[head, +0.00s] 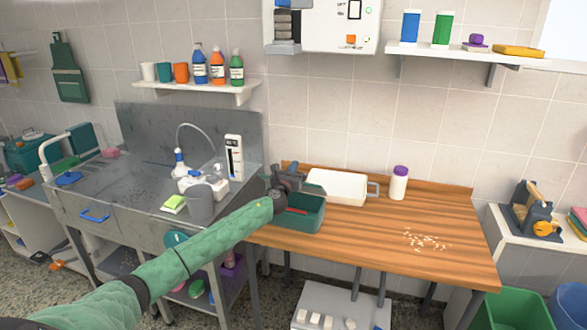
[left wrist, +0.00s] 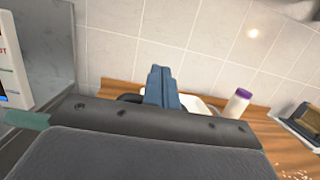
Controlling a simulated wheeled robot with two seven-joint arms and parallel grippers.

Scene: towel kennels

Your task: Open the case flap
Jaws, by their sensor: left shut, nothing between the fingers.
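A dark green case (head: 309,222) stands on the left end of the wooden table. Its top looks open, with a dark inside and something red in it. A flap cannot be told apart from my gripper there. My left gripper (head: 291,181) is over the back left of the case, and its fingers hide part of it. In the left wrist view the blue-grey fingers (left wrist: 163,88) are together with nothing between them. A teal edge (left wrist: 25,119), perhaps of the case, shows at the left of that view. My right gripper is not in view.
A white container (head: 340,186) and a purple-capped jar (head: 398,185) stand right of the case. The wooden table (head: 360,235) is mostly clear, with pale crumbs (head: 427,240) at right. A steel sink (head: 135,185) is at left. A white wall box (head: 335,25) hangs above.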

